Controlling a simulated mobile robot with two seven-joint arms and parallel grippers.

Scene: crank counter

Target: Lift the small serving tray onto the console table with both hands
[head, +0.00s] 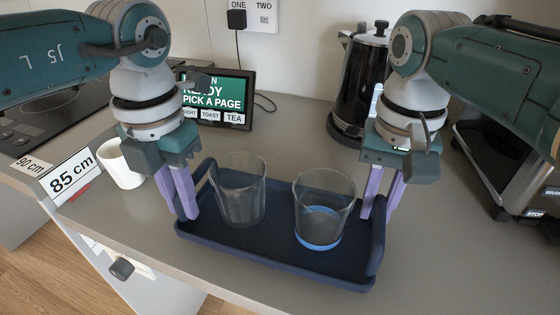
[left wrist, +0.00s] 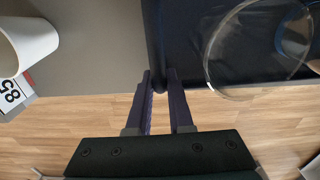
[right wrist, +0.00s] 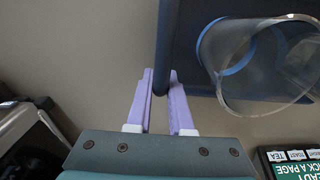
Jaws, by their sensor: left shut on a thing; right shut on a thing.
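The dark blue serving tray (head: 270,250) is at the front of the grey counter; I cannot tell whether it touches the counter or is slightly above it. It looks about level. A clear, seemingly empty glass (head: 238,195) and a second glass (head: 325,205) with blue at its bottom stand upright on it. My left gripper (head: 186,212) is shut on the tray's left handle, also seen in the left wrist view (left wrist: 158,45). My right gripper (head: 381,210) is shut on the right handle, also seen in the right wrist view (right wrist: 166,40). I cannot identify a separate console table.
A white mug (head: 121,165) and an "85 cm" sign (head: 72,177) stand left of the tray. A tablet screen (head: 222,98) and a dark kettle (head: 360,85) are behind it. A metal appliance (head: 510,180) is at right. The grey counter (head: 450,260) is bare at front right.

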